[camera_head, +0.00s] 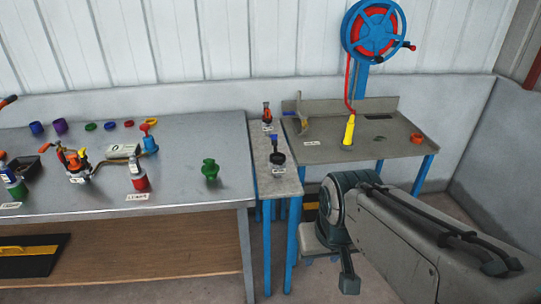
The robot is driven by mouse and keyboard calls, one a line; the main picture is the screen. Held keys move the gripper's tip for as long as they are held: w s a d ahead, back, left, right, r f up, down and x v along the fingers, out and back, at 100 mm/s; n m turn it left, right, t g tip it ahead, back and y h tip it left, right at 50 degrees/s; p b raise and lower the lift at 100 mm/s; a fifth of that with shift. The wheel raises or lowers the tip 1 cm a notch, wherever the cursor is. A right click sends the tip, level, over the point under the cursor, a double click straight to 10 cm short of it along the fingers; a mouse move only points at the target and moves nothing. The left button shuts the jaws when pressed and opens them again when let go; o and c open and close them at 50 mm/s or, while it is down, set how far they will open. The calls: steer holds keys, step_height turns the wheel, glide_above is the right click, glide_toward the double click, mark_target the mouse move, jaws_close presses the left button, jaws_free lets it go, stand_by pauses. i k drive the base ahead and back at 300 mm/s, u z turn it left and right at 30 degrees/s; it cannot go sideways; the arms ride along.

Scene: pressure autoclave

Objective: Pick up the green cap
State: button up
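A green flanged piece (210,168), shaped like a cap with a knob, stands upright on the right part of the long grey workbench (215,191). A small flat green ring or cap (91,127) lies at the back of the same bench, among other coloured pieces. I cannot tell which of the two is the green cap. My arm reaches in from the lower right, over the floor and right of the bench. A dark part at its end hangs down, apart from both green pieces. My gripper's fingers cannot be made out.
Farther right, a table (385,145) carries a yellow cone (348,131) below a hose reel (374,29).

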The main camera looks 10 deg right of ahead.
mark_target(211, 170)
steer(key=k, duration=0.55)
steer(key=u, duration=0.55)
steer(key=i, duration=0.95)
steer(key=z, duration=0.65)
steer(key=i, duration=0.45)
steer(key=z, duration=0.35)
